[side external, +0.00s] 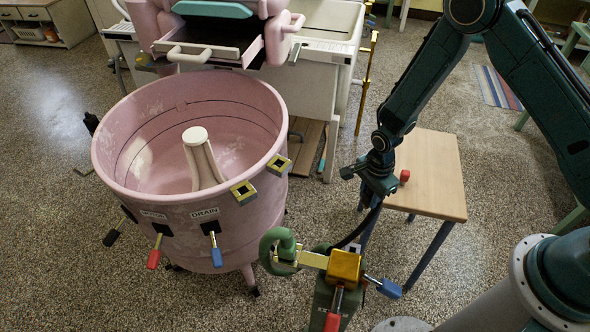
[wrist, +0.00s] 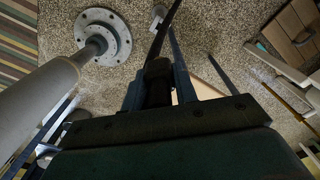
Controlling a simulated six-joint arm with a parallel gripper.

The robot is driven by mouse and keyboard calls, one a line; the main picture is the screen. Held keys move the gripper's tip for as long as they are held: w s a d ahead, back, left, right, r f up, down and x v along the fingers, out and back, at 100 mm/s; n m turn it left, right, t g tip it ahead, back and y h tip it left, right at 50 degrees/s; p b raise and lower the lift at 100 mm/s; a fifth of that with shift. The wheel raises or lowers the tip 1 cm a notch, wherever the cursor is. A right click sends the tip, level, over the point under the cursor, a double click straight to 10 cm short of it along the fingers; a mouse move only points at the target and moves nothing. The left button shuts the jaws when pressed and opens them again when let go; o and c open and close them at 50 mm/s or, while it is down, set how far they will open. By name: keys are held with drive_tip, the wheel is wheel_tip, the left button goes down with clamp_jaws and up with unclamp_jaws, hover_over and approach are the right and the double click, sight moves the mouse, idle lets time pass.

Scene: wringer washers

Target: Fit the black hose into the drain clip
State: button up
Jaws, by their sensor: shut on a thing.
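My gripper (side external: 372,198) is shut on the black hose (side external: 352,236), in front of the wooden table's left edge. The hose curves down and left from my fingers toward the green pump-like unit; its far end is hard to make out. In the wrist view, the dark hose (wrist: 158,84) sits between my two fingers (wrist: 160,92) and runs up out of the frame. Two square brass clips, one lower (side external: 243,192) and one upper (side external: 278,165), are on the pink tub's right rim. I cannot tell which is the drain clip. My gripper is apart from both, to their right.
The pink washer tub (side external: 240,228) bears a DRAIN label (side external: 205,212) above a blue-handled lever. A green unit (side external: 323,300) with brass block and red and blue handles stands between tub and arm. A small red object (side external: 404,175) lies on the wooden table (side external: 436,180).

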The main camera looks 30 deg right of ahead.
wheel_tip(320, 180, up, 24)
drive_tip(key=w+a+n, duration=0.5)
drive_tip(key=w+a, duration=1.2)
drive_tip(key=shift+a+f, duration=0.15)
drive_tip(key=shift+f, duration=1.25)
drive_tip(key=shift+a+f, duration=0.1)
drive_tip(key=shift+f, duration=1.25)
drive_tip(key=shift+f, duration=0.2)
drive_tip(key=shift+f, duration=2.85)
drive_tip(key=shift+f, duration=0.65)
